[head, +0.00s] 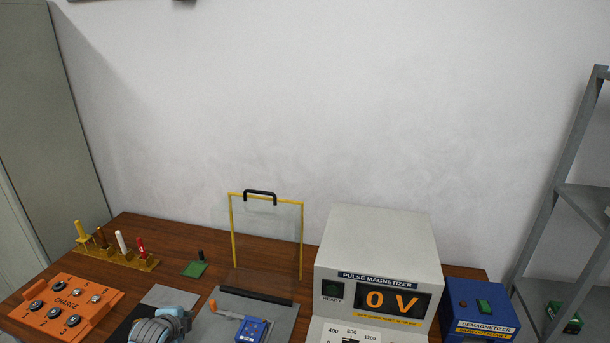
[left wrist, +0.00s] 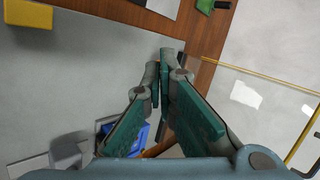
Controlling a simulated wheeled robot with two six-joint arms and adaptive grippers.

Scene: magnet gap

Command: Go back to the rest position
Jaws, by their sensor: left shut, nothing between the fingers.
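My left gripper (left wrist: 166,62) shows in the left wrist view with its two green-padded fingers together at the tips and nothing between them. In the head view part of my left gripper or wrist (head: 160,328) shows at the bottom edge, low over the dark and grey mats; its fingertips are hard to make out there. Beneath the fingers in the left wrist view is part of a blue device (left wrist: 139,136). My right gripper is not in view.
A pulse magnetizer (head: 385,250) reading 0 V stands on the wooden table, beside a blue demagnetizer (head: 478,310). A clear shield with a yellow frame (head: 233,235) stands behind the grey mat. An orange charge box (head: 68,300) and a yellow tool rack (head: 148,264) stand left.

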